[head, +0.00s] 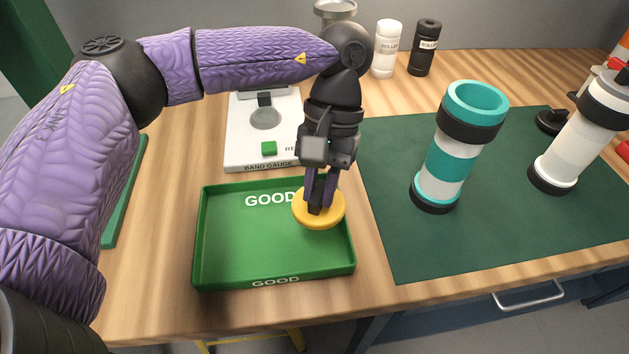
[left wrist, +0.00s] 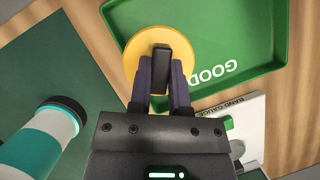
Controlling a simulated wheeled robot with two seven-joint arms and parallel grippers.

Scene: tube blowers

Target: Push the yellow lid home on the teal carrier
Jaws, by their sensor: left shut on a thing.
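The yellow lid (head: 330,217) is a round disc at the right side of the green tray marked GOOD. My left gripper (head: 316,205) points down and is shut on the lid's dark upright knob. The left wrist view shows the lid (left wrist: 134,60) with the knob (left wrist: 162,62) between my left fingers. The teal carrier (head: 449,160) stands upright on the dark green mat, apart from the lid. It is a teal and white tube with black bands and an open teal top. It also shows in the left wrist view (left wrist: 42,140). My right gripper is not in view.
The green tray (head: 225,272) is otherwise empty. A band gauge (head: 240,130) sits behind it. Another white carrier (head: 578,145) with a red part stands on the mat (head: 400,215) at right. White (head: 386,50) and black (head: 425,48) bottles stand at the back.

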